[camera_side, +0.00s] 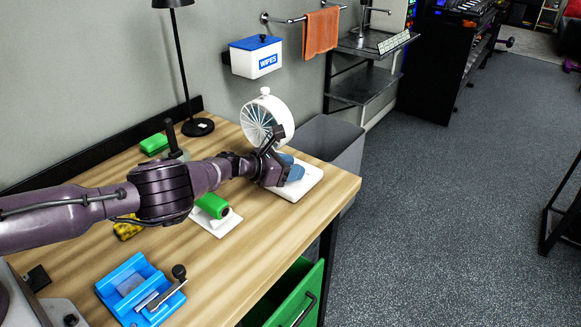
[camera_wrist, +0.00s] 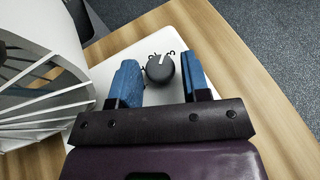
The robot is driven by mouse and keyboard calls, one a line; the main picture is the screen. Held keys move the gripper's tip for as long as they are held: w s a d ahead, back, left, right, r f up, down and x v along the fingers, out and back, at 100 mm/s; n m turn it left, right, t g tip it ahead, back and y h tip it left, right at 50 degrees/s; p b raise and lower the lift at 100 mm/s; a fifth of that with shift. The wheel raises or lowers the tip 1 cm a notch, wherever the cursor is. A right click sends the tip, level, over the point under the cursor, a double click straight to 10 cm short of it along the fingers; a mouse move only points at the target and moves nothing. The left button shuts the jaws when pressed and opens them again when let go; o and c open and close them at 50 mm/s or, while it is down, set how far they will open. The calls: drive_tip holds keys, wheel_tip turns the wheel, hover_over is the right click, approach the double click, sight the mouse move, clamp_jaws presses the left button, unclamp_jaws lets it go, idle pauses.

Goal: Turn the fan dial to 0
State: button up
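The white fan (camera_side: 266,118) stands on the wooden table near its right end. Its grille (camera_wrist: 40,85) fills the left of the wrist view. The fan's white base (camera_side: 306,184) lies under my gripper. The dark round dial (camera_wrist: 159,68) sits on this base, with a white pointer line toward its upper right. Printed digits lie along its upper side, partly covered and hard to read. My gripper (camera_wrist: 160,83) is open, with one blue finger on each side of the dial and small gaps between. In the side view my gripper (camera_side: 286,171) hides the dial.
A grey bin (camera_side: 335,143) stands beyond the table's right end.

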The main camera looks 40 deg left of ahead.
drive_tip(key=c, duration=0.6)
drive_tip(key=shift+o, duration=0.2)
drive_tip(key=shift+d+n+y, duration=0.1)
drive_tip(key=shift+n+y, duration=0.2)
drive_tip(key=shift+y, duration=0.1)
drive_tip(key=n+y, duration=0.2)
drive_tip(key=y, duration=0.1)
drive_tip(key=shift+s+d+n+t, duration=0.1)
drive_tip(key=shift+d+n+t, duration=0.2)
drive_tip(key=shift+t, duration=0.1)
drive_tip(key=n+y, duration=0.3)
drive_tip(key=y, duration=0.1)
drive_tip(key=shift+d, duration=0.2)
drive_tip(key=n+y, duration=0.1)
drive_tip(key=n+g+y, duration=0.1)
drive_tip(key=n+y, duration=0.2)
drive_tip(key=shift+w+d+g, duration=0.2)
drive_tip(key=shift+d+g, duration=0.05)
drive_tip(key=shift+g, duration=0.05)
drive_tip(key=shift+w+d+n+g+y, duration=0.1)
drive_tip(key=shift+n+g+y, duration=0.7)
drive_tip(key=shift+n+y, duration=0.5)
drive_tip(key=shift+n+g+y, duration=0.6)
drive_tip(key=shift+n+g, duration=0.1)
drive_tip(key=shift+n, duration=0.1)
